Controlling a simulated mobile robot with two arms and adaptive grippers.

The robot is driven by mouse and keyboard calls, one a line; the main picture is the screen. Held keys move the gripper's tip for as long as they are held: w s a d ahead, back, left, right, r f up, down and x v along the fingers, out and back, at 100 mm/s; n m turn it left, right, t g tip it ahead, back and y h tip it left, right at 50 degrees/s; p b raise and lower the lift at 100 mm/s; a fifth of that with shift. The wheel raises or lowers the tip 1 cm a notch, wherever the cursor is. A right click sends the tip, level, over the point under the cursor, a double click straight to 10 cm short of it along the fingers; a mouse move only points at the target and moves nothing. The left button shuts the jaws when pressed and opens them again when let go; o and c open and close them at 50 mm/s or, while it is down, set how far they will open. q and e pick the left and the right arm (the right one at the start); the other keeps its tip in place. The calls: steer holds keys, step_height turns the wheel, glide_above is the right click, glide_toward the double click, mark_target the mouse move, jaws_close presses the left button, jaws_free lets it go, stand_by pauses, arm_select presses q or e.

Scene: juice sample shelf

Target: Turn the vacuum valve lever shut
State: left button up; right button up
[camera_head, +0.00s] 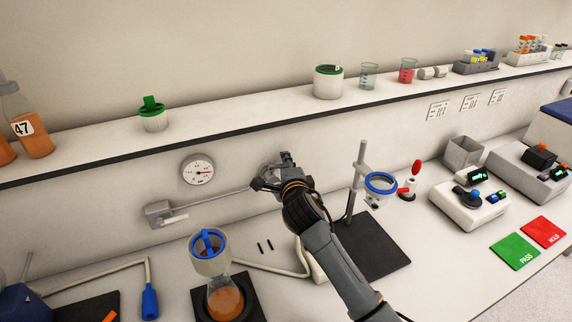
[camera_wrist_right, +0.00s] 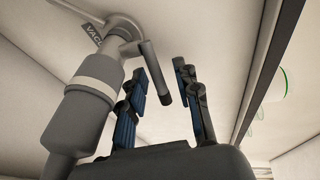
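The vacuum valve is on the wall below the shelf, mostly hidden behind my right gripper (camera_head: 272,174) in the head view. In the right wrist view the grey valve body (camera_wrist_right: 82,118) with a pale collar and a VAC tag stands left of the fingers. Its grey lever (camera_wrist_right: 155,75) reaches down between the fingertips of my right gripper (camera_wrist_right: 162,72). The fingers are apart, with a gap visible between the lever and the right-hand finger. Contact with the left-hand finger is unclear. My left gripper is in neither view.
A pressure gauge (camera_head: 198,170) and a pipe with a wall fitting (camera_head: 159,211) are left of the valve. The shelf (camera_head: 240,112) overhangs above. A flask of orange liquid with a filter funnel (camera_head: 210,257) and a ring stand (camera_head: 355,185) stand below on the bench.

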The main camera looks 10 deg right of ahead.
steer(key=shift+s, duration=0.1)
jaws_close()
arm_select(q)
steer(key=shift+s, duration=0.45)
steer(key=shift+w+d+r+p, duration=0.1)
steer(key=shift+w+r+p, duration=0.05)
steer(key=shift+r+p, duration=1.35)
arm_select(e)
steer(key=shift+w+f+n+g+y, duration=0.15)
steer(key=shift+w+n+y, duration=0.2)
steer(key=shift+n+y, duration=0.55)
steer(key=shift+w+f+n+g+y, duration=0.15)
steer(key=shift+w+n+y, duration=0.15)
steer(key=shift+n+y, duration=0.55)
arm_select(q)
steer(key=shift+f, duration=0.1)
arm_select(e)
steer(key=shift+a+m+y, duration=0.1)
steer(key=shift+m+y, duration=0.15)
